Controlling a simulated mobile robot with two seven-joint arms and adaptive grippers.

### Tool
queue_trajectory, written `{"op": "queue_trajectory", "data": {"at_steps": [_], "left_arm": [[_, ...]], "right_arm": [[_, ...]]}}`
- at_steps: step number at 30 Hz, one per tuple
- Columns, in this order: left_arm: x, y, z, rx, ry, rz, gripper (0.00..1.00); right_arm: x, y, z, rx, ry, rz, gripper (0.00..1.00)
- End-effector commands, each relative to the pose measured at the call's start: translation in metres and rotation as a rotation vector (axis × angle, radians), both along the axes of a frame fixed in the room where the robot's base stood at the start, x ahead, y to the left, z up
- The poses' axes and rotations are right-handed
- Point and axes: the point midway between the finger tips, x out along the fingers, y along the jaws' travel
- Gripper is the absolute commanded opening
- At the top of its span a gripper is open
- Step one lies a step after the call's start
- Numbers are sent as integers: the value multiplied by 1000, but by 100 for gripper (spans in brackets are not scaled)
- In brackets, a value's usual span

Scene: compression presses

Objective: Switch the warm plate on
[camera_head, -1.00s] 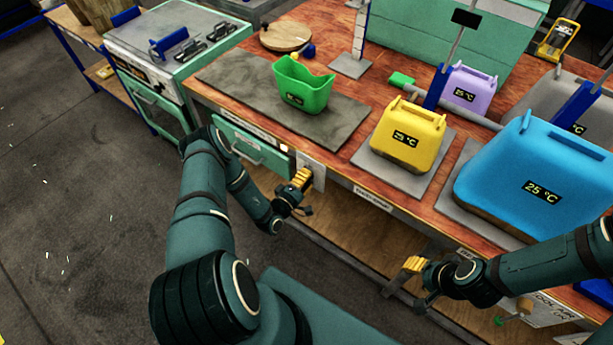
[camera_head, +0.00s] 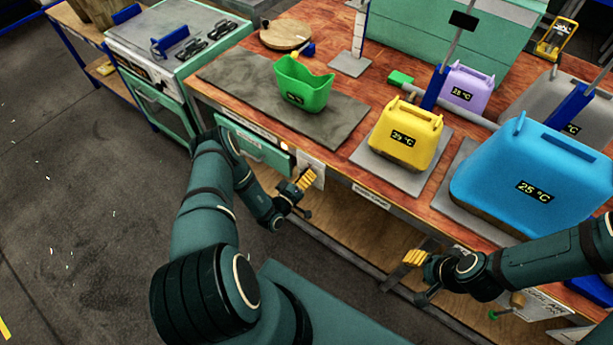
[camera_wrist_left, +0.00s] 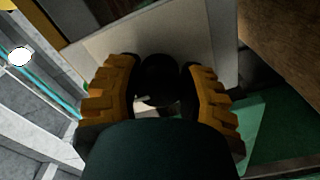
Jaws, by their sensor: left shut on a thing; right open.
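A dark round knob (camera_wrist_left: 160,78) sits on a pale panel (camera_wrist_left: 205,40) in the left wrist view. My left gripper's yellow fingers (camera_wrist_left: 162,95) stand on both sides of it and are shut on it. In the head view the left gripper (camera_head: 304,182) is at the pale panel (camera_head: 312,168) on the bench front. A dark grey slab (camera_head: 235,78), seemingly the warm plate, lies on the bench top above, with a green container (camera_head: 303,84) on it. My right gripper (camera_head: 414,272) is open and empty before the bench, at lower right.
A yellow container (camera_head: 405,135) and a blue one (camera_head: 520,175) stand on grey plates farther right. A teal drawer (camera_head: 252,145) is left of the panel, with a small light (camera_head: 285,147) at its right end. Open floor (camera_head: 80,200) lies to the left.

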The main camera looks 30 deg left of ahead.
Motion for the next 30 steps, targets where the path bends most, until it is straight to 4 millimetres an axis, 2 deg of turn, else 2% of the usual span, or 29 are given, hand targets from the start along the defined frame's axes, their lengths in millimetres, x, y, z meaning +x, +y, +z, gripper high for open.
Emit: {"op": "queue_trajectory", "data": {"at_steps": [12,13,15,25,30], "left_arm": [[-1,0,-1,8,1,1,6],[-1,0,-1,8,1,1,47],[-1,0,-1,7,1,1,72],[-1,0,0,6,0,1,74],[-16,2,-1,4,3,1,74]], "right_arm": [[0,0,0,0,0,0,47],[0,0,0,0,0,0,47],[0,0,0,0,0,0,47],[0,0,0,0,0,0,47],[0,0,0,0,0,0,47]]}}
